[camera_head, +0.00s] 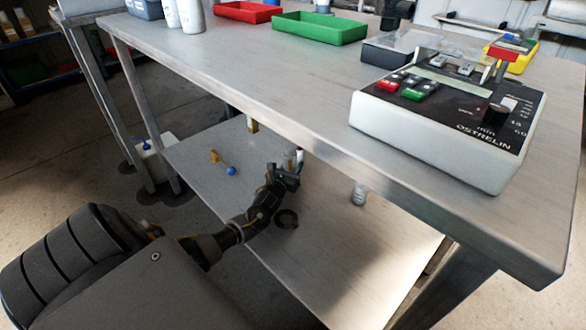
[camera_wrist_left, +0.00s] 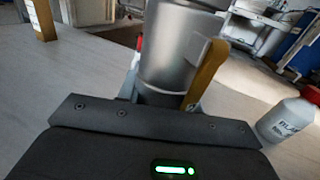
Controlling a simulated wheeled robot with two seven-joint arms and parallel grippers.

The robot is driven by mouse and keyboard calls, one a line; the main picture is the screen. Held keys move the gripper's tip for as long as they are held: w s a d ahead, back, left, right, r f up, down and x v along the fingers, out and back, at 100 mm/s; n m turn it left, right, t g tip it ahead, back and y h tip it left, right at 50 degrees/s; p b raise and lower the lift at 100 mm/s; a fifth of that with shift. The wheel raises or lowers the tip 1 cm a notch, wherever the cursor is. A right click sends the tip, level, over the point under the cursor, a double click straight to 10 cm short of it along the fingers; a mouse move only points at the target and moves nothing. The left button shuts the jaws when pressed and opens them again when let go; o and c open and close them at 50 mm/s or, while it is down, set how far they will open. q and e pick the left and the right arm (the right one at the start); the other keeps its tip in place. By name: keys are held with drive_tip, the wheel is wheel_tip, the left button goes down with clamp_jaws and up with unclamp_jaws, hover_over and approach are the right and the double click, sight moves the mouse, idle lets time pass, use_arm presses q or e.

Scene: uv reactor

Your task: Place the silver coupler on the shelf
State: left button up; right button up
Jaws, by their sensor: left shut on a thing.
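The silver coupler (camera_wrist_left: 172,50) is a smooth metal cylinder, roughly upright in the left wrist view, between the fingers of my left gripper. A tan strip (camera_wrist_left: 208,72) lies along its right side. My left gripper (camera_head: 288,172) is shut on the coupler and is low over the lower shelf (camera_head: 325,235), under the tabletop. In the head view the coupler is mostly hidden by the gripper and I cannot pick it out surely. Its lower end is hidden in the wrist view, so I cannot tell whether it touches the shelf. My right gripper is not in view.
A blue ball-ended item (camera_head: 231,171) and a brown block (camera_head: 252,125) are farther back. The tabletop edge (camera_head: 270,115) overhangs. The shelf's front is mostly bare.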

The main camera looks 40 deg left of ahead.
use_arm(q)
drive_tip(key=o, duration=0.8)
drive_tip(key=shift+f, duration=0.15)
drive_tip(key=shift+c, duration=0.2)
drive_tip(key=o, duration=0.4)
drive_tip(key=shift+o, duration=0.2)
